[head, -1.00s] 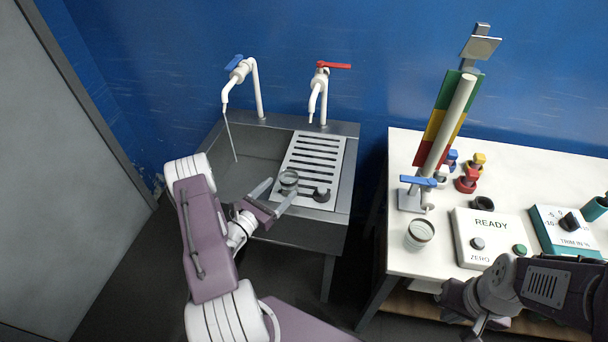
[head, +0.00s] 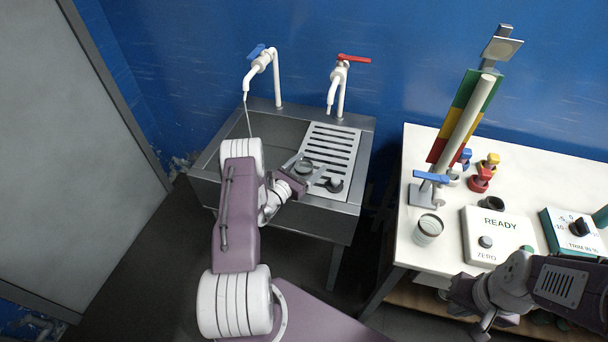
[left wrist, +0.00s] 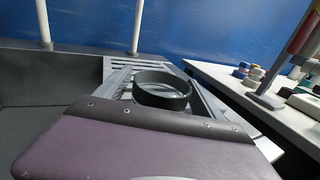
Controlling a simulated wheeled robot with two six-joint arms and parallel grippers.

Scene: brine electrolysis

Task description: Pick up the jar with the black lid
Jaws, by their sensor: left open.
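A round jar with a dark rim (head: 305,167) stands on the slatted drainboard of the sink. In the left wrist view its dark ring-shaped top (left wrist: 162,88) is seen from above at a slant, with a paler, glassy middle. My left gripper (head: 306,168) is open, with its fingers on either side of this jar; I cannot tell whether they touch it. A small black round piece (head: 334,185), like a lid or cap, lies just right of the gripper on the drainboard. My right gripper (head: 481,328) is low at the right, in front of the table; its jaws are unclear.
Another jar (head: 428,229) stands at the white table's left edge, and a black cap (head: 493,203) lies near the READY box (head: 492,238). A blue-handled tap (head: 262,62) and a red-handled tap (head: 343,75) rise behind the sink. A gap separates sink and table.

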